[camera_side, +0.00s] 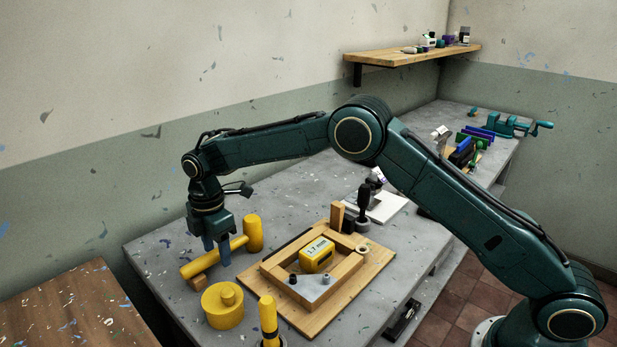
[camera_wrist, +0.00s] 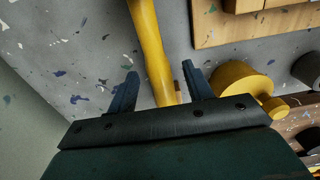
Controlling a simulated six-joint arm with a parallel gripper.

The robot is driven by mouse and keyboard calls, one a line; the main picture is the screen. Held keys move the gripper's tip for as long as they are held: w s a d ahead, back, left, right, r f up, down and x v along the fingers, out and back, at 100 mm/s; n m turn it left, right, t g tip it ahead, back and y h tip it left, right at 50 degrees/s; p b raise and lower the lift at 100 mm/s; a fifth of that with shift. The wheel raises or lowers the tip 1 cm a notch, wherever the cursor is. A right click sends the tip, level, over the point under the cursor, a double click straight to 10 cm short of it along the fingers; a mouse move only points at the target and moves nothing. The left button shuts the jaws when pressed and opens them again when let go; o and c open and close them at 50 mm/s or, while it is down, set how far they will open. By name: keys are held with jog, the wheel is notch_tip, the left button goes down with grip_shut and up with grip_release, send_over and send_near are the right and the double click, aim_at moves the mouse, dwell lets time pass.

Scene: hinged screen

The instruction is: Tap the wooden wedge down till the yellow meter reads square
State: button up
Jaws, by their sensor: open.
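The yellow meter (camera_side: 317,254) sits inside a wooden frame (camera_side: 279,283) and reads 1.7 mm. An upright wooden piece (camera_side: 337,217) at the frame's back corner looks like the wedge. A yellow mallet (camera_side: 254,233) lies left of the frame, its handle end raised on a small wooden block (camera_side: 197,283). My gripper (camera_side: 216,250) points down over the mallet's handle, fingers open. In the wrist view the handle (camera_wrist: 152,45) runs between the two fingers (camera_wrist: 160,70), with a gap on each side. The mallet's head is outside the wrist view.
A yellow lidded cylinder (camera_side: 222,307) and an upright yellow-handled tool (camera_side: 268,320) stand near the front. A black-handled tool (camera_side: 364,205) stands behind the frame. The wooden baseboard (camera_side: 313,322) carries the frame. A teal vise (camera_side: 510,125) is far off right.

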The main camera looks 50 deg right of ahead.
aim_at(217, 249)
notch_tip(217, 249, up, 14)
jog(key=shift+f, duration=0.2)
dwell(0.4)
jog(key=shift+r, duration=0.1)
dwell(0.4)
